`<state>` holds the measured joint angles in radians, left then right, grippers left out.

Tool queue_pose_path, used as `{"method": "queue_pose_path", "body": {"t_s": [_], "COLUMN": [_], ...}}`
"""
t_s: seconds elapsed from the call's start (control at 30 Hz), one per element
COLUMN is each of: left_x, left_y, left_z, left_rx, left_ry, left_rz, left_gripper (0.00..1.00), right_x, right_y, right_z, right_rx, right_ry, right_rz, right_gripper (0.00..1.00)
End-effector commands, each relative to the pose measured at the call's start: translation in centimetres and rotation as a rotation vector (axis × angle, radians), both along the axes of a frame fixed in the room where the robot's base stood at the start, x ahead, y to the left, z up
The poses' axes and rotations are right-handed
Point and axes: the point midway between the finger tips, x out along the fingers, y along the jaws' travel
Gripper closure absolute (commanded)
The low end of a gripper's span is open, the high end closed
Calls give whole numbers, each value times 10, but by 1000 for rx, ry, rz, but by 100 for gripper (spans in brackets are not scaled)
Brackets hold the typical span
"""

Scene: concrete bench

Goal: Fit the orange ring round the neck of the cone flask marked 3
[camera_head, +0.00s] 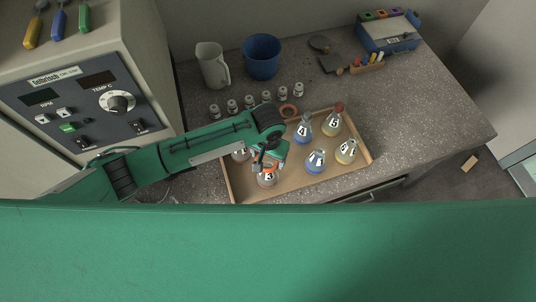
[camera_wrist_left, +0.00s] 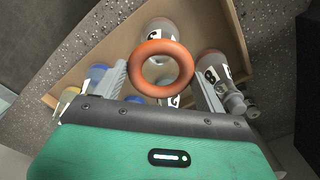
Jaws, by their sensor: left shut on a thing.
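The cone flask marked 3 (camera_head: 268,177) stands upright near the front of the wooden tray, with a light orange-brown content. My left gripper (camera_head: 264,163) is right above it, fingers pointing down. In the left wrist view it is shut on the orange ring (camera_wrist_left: 137,64), held flat between the two fingertips. A flask (camera_wrist_left: 158,29), apparently the one marked 3, lies behind the ring there. Its neck is hidden or overlapped by the ring, so I cannot tell whether the ring is around it. My right gripper is not in view.
The wooden tray (camera_head: 228,187) holds several other flasks, blue (camera_head: 304,133), yellow (camera_head: 346,152) and a pale one (camera_head: 240,156) close beside my gripper. Small vials (camera_head: 232,106), a jug (camera_head: 212,66) and a blue cup (camera_head: 261,57) stand further back.

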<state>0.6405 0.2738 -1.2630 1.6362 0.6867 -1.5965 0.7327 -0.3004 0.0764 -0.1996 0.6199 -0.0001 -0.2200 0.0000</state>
Motion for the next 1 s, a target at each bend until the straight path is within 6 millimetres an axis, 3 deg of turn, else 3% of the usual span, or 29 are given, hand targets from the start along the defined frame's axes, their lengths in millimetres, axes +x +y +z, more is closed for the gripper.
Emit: {"method": "queue_pose_path", "body": {"t_s": [0.53, 1.0], "left_x": [0, 0], "left_y": [0, 0], "left_z": [-1, -12], "left_rx": [0, 0], "left_ry": [0, 1], "left_rz": [-1, 0], "left_gripper": [55, 55], "right_x": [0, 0], "right_y": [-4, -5], "right_z": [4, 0], "right_rx": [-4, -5], "right_ry": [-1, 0], "right_rz": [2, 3], "right_gripper": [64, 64]}}
